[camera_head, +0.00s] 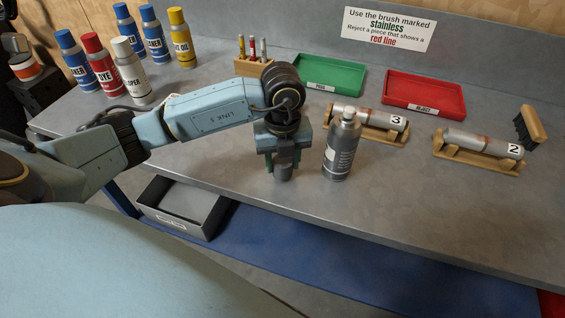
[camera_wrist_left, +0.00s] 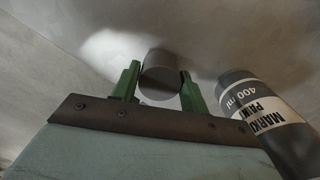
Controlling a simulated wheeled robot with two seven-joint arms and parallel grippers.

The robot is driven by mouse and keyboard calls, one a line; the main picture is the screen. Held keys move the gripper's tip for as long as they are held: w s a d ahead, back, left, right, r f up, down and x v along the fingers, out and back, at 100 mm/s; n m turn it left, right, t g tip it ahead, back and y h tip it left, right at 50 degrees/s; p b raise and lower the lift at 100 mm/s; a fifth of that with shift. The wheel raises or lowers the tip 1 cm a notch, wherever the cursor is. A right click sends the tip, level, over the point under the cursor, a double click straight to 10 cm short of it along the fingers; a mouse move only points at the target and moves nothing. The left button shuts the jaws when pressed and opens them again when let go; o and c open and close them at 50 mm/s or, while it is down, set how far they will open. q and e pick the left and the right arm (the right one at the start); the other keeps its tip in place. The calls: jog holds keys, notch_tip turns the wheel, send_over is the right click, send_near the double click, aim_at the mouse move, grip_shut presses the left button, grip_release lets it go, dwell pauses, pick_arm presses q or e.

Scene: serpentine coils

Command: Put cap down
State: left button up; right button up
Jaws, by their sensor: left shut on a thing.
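My left gripper (camera_head: 284,166) is shut on a dark grey cap (camera_wrist_left: 160,76). In the left wrist view, the cap sits between the green fingers (camera_wrist_left: 158,88). In the head view the gripper points down over the bench near its front edge, and the cap (camera_head: 284,175) shows at the fingertips. I cannot tell whether the cap touches the bench. A grey spray can (camera_head: 341,148) with a pale nozzle stands upright and uncapped just right of the gripper. Its label in the wrist view (camera_wrist_left: 262,112) reads 400 ml. My right gripper is out of view.
Wooden cradles hold metal pieces marked 3 (camera_head: 370,121) and 2 (camera_head: 480,148). A green tray (camera_head: 330,76) and red tray (camera_head: 424,95) lie behind. Several spray cans (camera_head: 132,72) stand back left. A brush (camera_head: 530,127) is far right. Bare bench (camera_head: 225,165) lies left of the gripper.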

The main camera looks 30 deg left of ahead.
aim_at(283, 160)
pick_arm(q)
jog(key=shift+f, duration=0.5)
jog(key=shift+f, duration=0.2)
jog(key=o, duration=1)
jog(key=shift+c, duration=0.2)
jog(key=shift+r, duration=0.15)
jog(key=shift+r, duration=0.35)
notch_tip(283, 160, up, 12)
jog(key=shift+f+p, duration=0.25)
jog(key=shift+p, duration=0.05)
